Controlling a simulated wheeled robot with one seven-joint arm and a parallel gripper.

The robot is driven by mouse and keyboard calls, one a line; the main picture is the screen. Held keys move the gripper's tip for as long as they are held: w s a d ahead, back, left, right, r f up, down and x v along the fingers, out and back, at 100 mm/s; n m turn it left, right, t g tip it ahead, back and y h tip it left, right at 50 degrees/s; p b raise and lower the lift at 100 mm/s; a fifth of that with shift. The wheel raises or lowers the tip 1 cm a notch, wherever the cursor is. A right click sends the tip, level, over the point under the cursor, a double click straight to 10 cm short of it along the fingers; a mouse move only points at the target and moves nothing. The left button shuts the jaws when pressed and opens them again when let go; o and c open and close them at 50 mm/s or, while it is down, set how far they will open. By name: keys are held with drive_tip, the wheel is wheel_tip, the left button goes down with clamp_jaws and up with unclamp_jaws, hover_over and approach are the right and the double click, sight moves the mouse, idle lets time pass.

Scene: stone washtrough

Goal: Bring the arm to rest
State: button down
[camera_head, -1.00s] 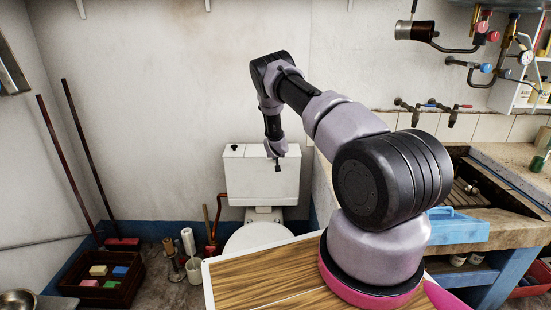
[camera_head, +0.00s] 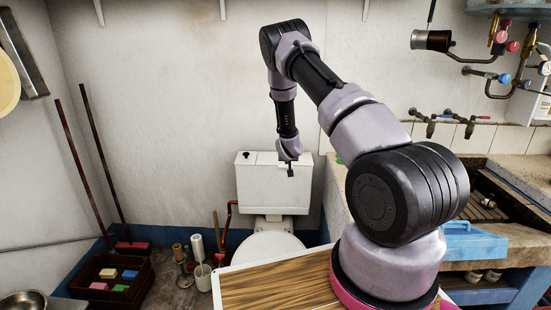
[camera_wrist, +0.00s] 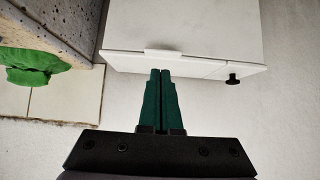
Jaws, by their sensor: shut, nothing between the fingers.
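My gripper (camera_head: 290,171) hangs at the end of my bent arm, pointing down, and in the head view it shows in front of the white toilet cistern (camera_head: 273,185). In the wrist view my gripper (camera_wrist: 161,72) has its two green fingers shut together with nothing between them. The cistern (camera_wrist: 190,30) fills the top of that view, with its black knob (camera_wrist: 233,79) to the right of the fingertips. I cannot tell the exact gap between fingers and cistern.
A wooden board (camera_head: 270,291) lies below my arm. A stone trough (camera_head: 520,240) with a blue box (camera_head: 472,241) stands at right. A crate of sponges (camera_head: 115,283) and two poles (camera_head: 100,165) stand at left. A green cloth (camera_wrist: 28,66) lies at left in the wrist view.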

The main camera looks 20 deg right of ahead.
drive_tip(key=s+a+r+m+y, duration=0.1)
drive_tip(key=s+a+r, duration=0.15)
drive_tip(key=r, duration=1.45)
drive_tip(key=s+a+r+g+y, duration=0.1)
drive_tip(key=s+a+r, duration=0.1)
drive_tip(key=s+r, duration=0.6)
drive_tip(key=s+a+r+y, duration=0.1)
drive_tip(key=s+r, duration=0.4)
drive_tip(key=r, duration=0.5)
drive_tip(key=s+a+r, duration=0.2)
drive_tip(key=s+r, duration=0.1)
drive_tip(key=s, duration=0.7)
drive_tip(key=s+a+r+g+y, duration=0.1)
drive_tip(key=s+a+r, duration=0.1)
drive_tip(key=s, duration=0.9)
drive_tip(key=s+a+r+y, duration=0.1)
drive_tip(key=s+r, duration=0.3)
drive_tip(key=s, duration=0.6)
drive_tip(key=shift+s+a+r, duration=0.3)
drive_tip(key=shift+a, duration=0.1)
